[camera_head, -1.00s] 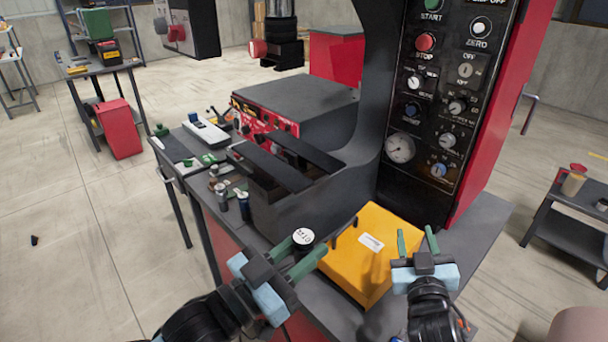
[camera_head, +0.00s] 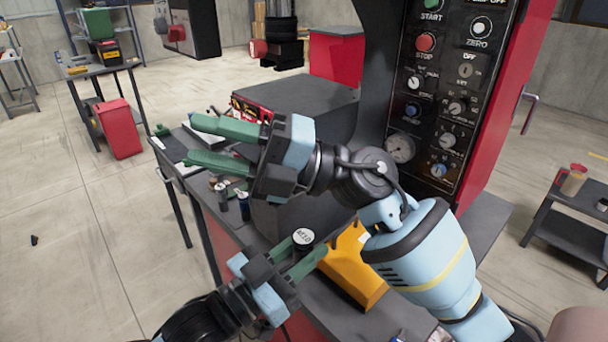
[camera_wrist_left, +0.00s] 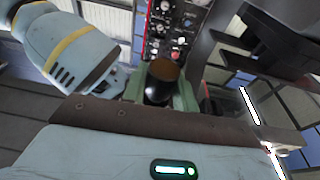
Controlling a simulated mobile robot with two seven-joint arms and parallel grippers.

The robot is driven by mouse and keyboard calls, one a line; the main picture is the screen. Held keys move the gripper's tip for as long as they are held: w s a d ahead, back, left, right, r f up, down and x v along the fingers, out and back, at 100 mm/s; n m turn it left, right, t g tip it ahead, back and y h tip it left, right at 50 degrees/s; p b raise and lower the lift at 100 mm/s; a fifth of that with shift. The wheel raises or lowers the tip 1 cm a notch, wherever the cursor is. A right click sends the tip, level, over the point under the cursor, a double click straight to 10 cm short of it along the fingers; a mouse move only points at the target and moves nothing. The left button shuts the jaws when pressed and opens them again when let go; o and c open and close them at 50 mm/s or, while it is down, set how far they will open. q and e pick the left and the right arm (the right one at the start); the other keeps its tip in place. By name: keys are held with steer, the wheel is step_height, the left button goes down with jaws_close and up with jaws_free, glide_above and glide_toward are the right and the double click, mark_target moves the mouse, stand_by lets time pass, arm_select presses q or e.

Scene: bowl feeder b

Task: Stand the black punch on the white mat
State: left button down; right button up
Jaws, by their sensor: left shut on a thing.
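My left gripper (camera_head: 309,243) is shut on a black cylinder with a white lettered top (camera_head: 303,236), above the bench. I cannot tell for certain whether this is the black punch. In the left wrist view the dark cylinder (camera_wrist_left: 160,85), with a brownish end, sits between the green fingers. My right gripper (camera_head: 190,141) is open and empty, its fingers pointing left over the side table. No white mat can be made out clearly; a white item on the side table is largely hidden behind the right gripper.
A yellow box (camera_head: 352,268) stands on the bench, partly covered by my right arm. Small dark cylinders (camera_head: 243,206) stand near the bench's left edge. The black machine with its control panel (camera_head: 440,95) rises behind. A red bin (camera_head: 118,129) is on the floor at left.

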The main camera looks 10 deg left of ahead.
steer(key=s+a+f+n+g+h, duration=0.2)
steer(key=s+n+h, duration=0.1)
steer(key=n+h, duration=0.15)
steer(key=n+t+h, duration=0.2)
steer(key=t+h, duration=0.6)
steer(key=h, duration=0.9)
glide_above(304, 236)
step_height(304, 236, down, 3)
steer(key=shift+f+m+y, duration=0.15)
steer(key=shift+m+y, duration=0.1)
steer(key=shift+f, duration=0.1)
step_height(304, 236, down, 12)
steer(key=shift+r, duration=0.1)
